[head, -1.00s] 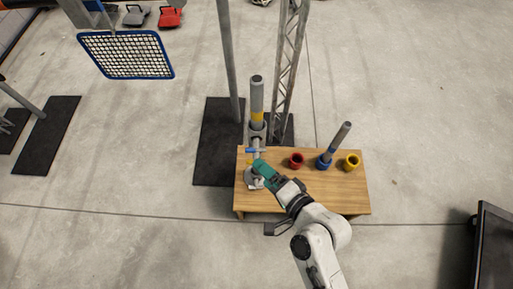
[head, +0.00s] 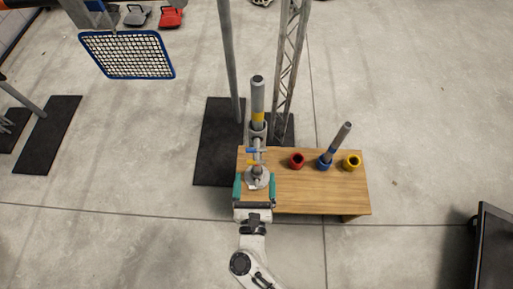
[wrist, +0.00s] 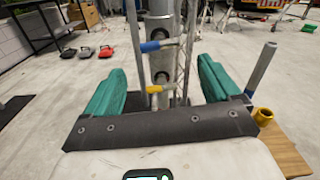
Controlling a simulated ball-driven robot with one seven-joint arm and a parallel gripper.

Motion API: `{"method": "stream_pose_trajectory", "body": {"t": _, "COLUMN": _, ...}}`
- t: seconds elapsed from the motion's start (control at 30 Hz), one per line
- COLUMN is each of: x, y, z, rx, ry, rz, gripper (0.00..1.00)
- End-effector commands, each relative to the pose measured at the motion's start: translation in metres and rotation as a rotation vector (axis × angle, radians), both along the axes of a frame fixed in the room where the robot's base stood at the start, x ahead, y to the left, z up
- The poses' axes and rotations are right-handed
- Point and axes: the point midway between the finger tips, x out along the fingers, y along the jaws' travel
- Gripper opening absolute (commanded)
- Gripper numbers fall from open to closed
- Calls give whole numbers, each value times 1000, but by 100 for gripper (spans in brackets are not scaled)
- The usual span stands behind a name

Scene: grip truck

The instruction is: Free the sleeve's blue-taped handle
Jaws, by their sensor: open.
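The grey upright sleeve (head: 257,141) stands at the left end of the wooden table, and its metal tube also shows in the wrist view (wrist: 161,28). A blue-taped handle (wrist: 150,46) sticks out near the top of the wrist view, with a yellow-taped handle (wrist: 155,88) below it. The blue-taped handle also shows small in the head view (head: 250,150). My gripper (head: 255,175) is open, its teal fingers either side of the post's round base. In the wrist view the fingers (wrist: 161,66) are spread left and right, touching neither handle.
On the wooden table (head: 315,195) stand a red ring (head: 297,161), a blue holder (head: 324,162) with a leaning grey bar (head: 341,138), and a yellow ring (head: 352,162). A lattice mast (head: 291,65) and a tall pole (head: 230,60) rise behind.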

Motion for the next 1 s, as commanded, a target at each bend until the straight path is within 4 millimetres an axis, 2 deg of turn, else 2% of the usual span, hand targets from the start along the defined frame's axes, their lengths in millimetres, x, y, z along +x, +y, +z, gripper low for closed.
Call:
{"method": "stream_pose_trajectory", "body": {"t": 0.3, "x": 56, "y": 0, "z": 2, "rx": -3, "ry": -2, "rz": 0, "gripper": 89}}
{"method": "stream_pose_trajectory", "body": {"t": 0.5, "x": 85, "y": 0, "z": 1, "rx": -4, "ry": -2, "rz": 0, "gripper": 89}}
{"method": "stream_pose_trajectory", "body": {"t": 0.7, "x": 99, "y": 0, "z": 1, "rx": -3, "ry": -1, "rz": 1, "gripper": 89}}
{"method": "stream_pose_trajectory", "body": {"t": 1.0, "x": 100, "y": 0, "z": 1, "rx": -3, "ry": -1, "rz": 1, "gripper": 89}}
